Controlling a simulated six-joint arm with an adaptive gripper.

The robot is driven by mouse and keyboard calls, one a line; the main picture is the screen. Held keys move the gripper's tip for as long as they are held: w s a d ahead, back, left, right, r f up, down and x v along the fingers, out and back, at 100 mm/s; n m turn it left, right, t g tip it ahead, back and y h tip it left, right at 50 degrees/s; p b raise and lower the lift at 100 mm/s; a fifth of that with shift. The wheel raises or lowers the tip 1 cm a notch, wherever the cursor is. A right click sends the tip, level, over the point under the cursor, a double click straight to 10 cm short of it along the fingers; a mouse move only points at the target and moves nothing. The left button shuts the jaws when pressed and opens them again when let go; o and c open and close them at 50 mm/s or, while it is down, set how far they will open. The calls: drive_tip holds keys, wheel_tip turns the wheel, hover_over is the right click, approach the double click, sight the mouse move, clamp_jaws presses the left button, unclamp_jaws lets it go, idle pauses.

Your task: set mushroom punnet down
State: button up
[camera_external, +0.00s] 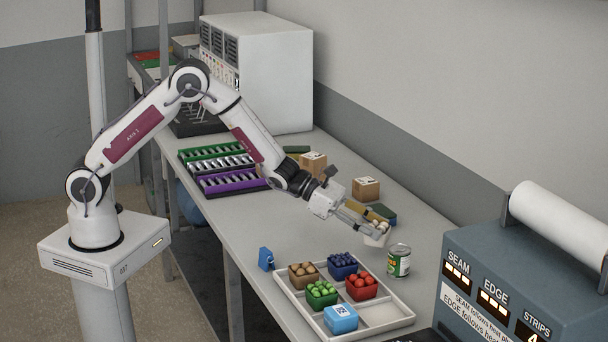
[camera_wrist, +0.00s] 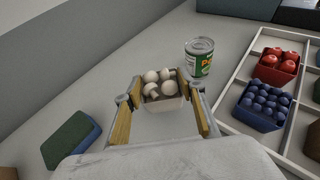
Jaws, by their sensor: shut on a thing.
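The mushroom punnet (camera_wrist: 163,104) is a small pale tray filled with white mushrooms. My gripper (camera_wrist: 160,100) is shut on it, with a finger on each side of the tray. In the external view the punnet (camera_external: 375,239) hangs at the end of my gripper (camera_external: 372,226), close to the left of a tin can; whether it touches the table I cannot tell. The white divided tray (camera_external: 385,312) holds punnets of brown, blue, green and red produce and a blue box. Its front right compartment is empty.
A green and blue sponge (camera_wrist: 70,141) lies at left. Cardboard boxes (camera_external: 366,188) stand behind. A blue machine (camera_external: 520,270) is at right.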

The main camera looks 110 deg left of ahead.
drive_tip(key=shift+f, duration=1.55)
drive_tip(key=shift+f, duration=0.1)
drive_tip(key=o, duration=1.1)
drive_tip(key=shift+v, duration=6.05)
